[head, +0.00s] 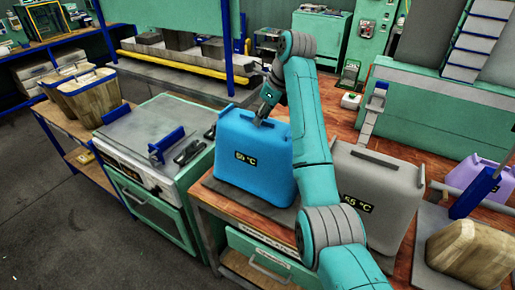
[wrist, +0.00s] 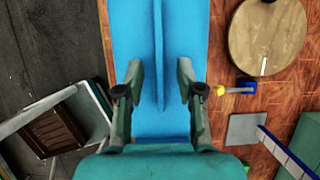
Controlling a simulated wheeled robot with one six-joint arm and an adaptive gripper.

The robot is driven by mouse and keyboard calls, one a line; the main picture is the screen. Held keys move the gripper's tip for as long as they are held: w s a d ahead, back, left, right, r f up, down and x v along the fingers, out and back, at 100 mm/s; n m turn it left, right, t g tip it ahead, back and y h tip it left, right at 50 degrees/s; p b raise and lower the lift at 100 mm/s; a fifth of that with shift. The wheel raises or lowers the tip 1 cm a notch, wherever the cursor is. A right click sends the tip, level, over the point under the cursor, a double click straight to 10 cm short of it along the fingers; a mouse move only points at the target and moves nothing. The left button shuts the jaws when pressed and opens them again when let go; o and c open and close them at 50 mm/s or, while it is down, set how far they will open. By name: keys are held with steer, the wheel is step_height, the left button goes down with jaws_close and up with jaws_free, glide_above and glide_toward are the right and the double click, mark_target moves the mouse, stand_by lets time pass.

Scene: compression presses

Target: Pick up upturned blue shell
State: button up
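My gripper (head: 258,120) is at the top of the shell, pointing down. In the wrist view my gripper (wrist: 159,72) is open, with one finger on each side of the ridge and gaps between. Whether the fingertips touch the top surface cannot be told.
A grey shell (head: 375,190) stands close on the right, beside my arm. A purple shell (head: 480,172) and a tan wood-like shell (head: 470,252) are farther right. A green cabinet (head: 150,215) with a blue handle stands left. Wooden baskets (head: 95,100) sit farther left.

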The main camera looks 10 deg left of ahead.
steer(key=shift+f, duration=0.25)
jaws_close()
steer(key=shift+r, duration=0.1)
stand_by(0.3)
